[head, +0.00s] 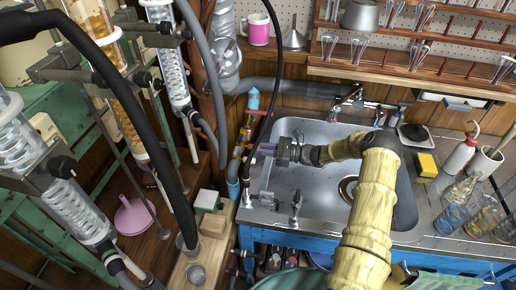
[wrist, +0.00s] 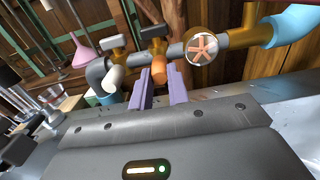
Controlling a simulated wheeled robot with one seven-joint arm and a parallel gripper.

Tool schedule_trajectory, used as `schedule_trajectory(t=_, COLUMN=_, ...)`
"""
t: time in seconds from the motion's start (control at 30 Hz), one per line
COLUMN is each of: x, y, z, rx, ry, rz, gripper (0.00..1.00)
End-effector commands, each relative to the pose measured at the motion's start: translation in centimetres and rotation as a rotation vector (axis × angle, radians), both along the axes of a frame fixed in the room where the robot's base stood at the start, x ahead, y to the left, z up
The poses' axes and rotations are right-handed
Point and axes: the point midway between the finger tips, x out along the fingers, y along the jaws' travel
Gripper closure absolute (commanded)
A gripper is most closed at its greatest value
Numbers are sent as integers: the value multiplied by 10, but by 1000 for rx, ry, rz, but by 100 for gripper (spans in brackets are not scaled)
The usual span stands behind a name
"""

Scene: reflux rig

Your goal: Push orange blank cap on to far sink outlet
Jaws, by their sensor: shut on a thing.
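My gripper (head: 266,149) reaches left over the sink's left edge in the head view. Its purple fingers show in the wrist view (wrist: 161,82), shut on the orange blank cap (wrist: 159,72) at their tips. The cap stands upright just under a dark-topped brass valve outlet (wrist: 154,46) on the wall pipe. They look close or touching; I cannot tell whether the cap is on the outlet. To its left, another valve outlet (wrist: 114,52) has a grey elbow below it. In the head view the cap is too small to make out clearly.
A thick black hose (head: 150,120) and glass condensers stand at left.

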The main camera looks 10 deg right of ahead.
Motion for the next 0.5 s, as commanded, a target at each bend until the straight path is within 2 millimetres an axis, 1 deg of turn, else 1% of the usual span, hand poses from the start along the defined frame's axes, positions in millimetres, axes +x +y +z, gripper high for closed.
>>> schedule_trajectory(t=0.37, x=1, y=1, z=0, rx=0, ry=0, rz=0, gripper=100)
schedule_trajectory(t=0.4, x=1, y=1, z=0, rx=0, ry=0, rz=0, gripper=75)
schedule_trajectory(t=0.5, x=1, y=1, z=0, rx=0, ry=0, rz=0, gripper=57)
